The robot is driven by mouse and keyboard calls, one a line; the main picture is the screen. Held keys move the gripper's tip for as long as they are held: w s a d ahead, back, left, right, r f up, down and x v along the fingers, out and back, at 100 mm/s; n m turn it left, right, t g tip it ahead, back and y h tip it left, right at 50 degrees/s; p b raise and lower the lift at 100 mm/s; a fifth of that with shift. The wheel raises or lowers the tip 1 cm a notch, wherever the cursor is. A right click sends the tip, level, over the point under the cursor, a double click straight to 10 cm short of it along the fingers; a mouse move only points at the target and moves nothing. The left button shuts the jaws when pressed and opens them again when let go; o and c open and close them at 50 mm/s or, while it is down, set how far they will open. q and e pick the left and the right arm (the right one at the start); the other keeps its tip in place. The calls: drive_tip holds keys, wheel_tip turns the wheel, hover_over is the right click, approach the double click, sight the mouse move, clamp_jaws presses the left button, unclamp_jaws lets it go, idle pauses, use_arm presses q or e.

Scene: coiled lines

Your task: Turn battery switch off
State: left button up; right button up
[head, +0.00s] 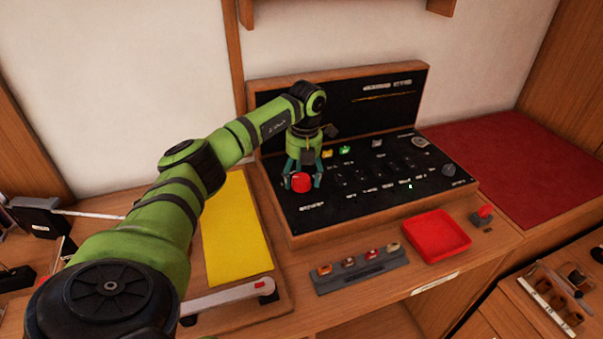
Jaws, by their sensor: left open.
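A black control panel (345,205) lies in a wooden case with an upright black back board. A round red knob (300,183) sits at the panel's left end, likely the battery switch; its label is too small to read. My left gripper (302,178) points down over this red knob. Its fingers are open, one on each side of the knob; I cannot tell whether they touch it. My left arm crosses the view from the lower left. My right gripper is not in view.
Green and yellow buttons (327,154) and a grey knob (449,170) are on the panel. In front are a grey strip with several small parts (362,277), a red tray (437,252) and a small red-topped switch (482,214). A yellow sheet (236,240) lies left.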

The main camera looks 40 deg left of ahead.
use_arm(q)
drive_tip(key=shift+f, duration=0.15)
drive_tip(key=shift+c, duration=1.2)
drive_tip(key=c, duration=0.9)
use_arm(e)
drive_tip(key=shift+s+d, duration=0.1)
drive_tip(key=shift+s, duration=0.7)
